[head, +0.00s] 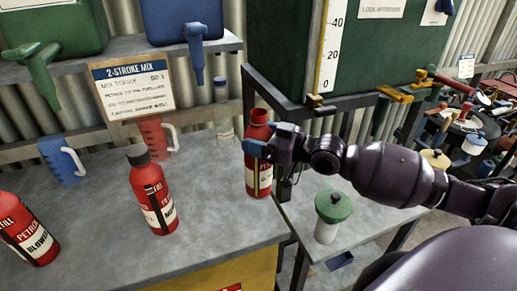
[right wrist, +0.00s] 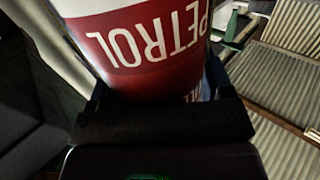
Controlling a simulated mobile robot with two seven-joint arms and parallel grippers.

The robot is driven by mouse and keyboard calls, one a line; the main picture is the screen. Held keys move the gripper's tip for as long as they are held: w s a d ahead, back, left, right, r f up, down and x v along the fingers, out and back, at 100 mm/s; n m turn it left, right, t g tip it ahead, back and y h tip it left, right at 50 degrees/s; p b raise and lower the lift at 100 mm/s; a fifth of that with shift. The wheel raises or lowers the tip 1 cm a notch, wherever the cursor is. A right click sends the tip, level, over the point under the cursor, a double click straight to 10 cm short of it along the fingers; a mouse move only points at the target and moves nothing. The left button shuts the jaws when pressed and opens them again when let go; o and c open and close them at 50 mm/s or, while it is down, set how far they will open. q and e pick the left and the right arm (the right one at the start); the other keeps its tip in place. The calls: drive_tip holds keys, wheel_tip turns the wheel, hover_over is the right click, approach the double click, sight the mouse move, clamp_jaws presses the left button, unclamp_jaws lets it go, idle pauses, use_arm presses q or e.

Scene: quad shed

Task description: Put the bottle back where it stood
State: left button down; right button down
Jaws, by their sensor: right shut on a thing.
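A red petrol bottle (head: 259,183) with a white label band stands upright, or nearly so, at the right edge of the grey bench. Its top looks red and shows no black cap. My right gripper (head: 262,149) is shut on the bottle's upper body, reaching in from the right. In the right wrist view the bottle (right wrist: 150,45) fills the jaws, with "PETROL" upside down. I cannot tell whether its base touches the bench. My left gripper is in neither view.
Two black-capped red bottles stand on the bench (head: 215,240), one in the middle (head: 152,190) and one at far left (head: 27,230). Behind are a blue jug (head: 62,160), a red jug (head: 154,138) and a clear bottle (head: 223,115). A green-lidded pot (head: 330,215) stands right.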

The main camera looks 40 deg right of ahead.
drive_tip(key=shift+f, duration=1.6)
unclamp_jaws()
drive_tip(key=shift+f, duration=0.1)
drive_tip(key=v, duration=1.2)
